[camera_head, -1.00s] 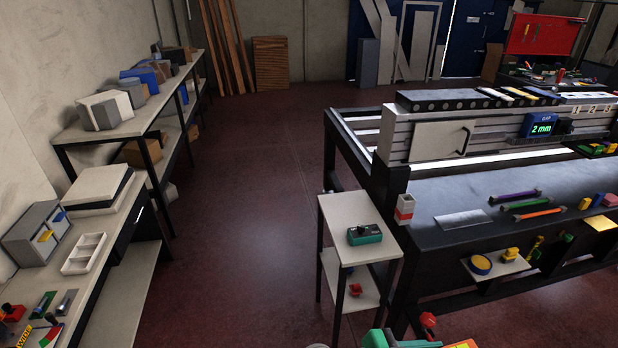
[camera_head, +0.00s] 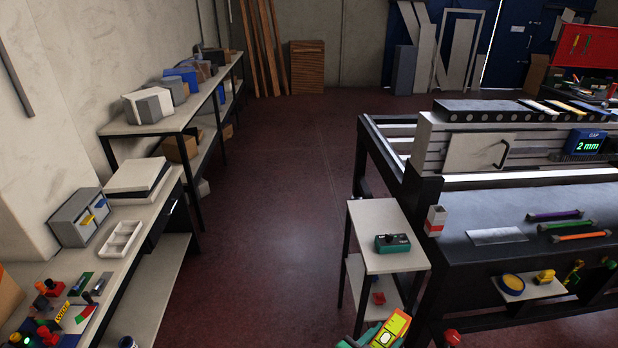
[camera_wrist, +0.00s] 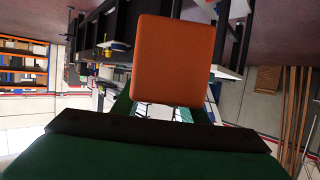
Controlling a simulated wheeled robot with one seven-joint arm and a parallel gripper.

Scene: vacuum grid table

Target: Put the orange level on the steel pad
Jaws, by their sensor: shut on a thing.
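The orange level (camera_head: 398,323) is in my gripper (camera_head: 378,338) at the bottom edge of the head view. It shows a yellow-green face with a pale round spot and an orange side. In the wrist view the orange level (camera_wrist: 174,60) is a plain orange block beyond the jaws, tilted slightly, and it hides most of the fingertips. My gripper is shut on it, clear of the bench. A flat grey metal plate, seemingly the steel pad (camera_head: 497,236), lies bare on the dark bench top, to the right of and beyond my gripper.
Purple, green and orange bars (camera_head: 583,236) lie right of the plate. A red and white block (camera_head: 435,221) stands at the bench's left corner. A small side stand (camera_head: 383,256) holds a teal device. A cluttered shelf bench (camera_head: 122,262) lines the left wall. Open floor lies between.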

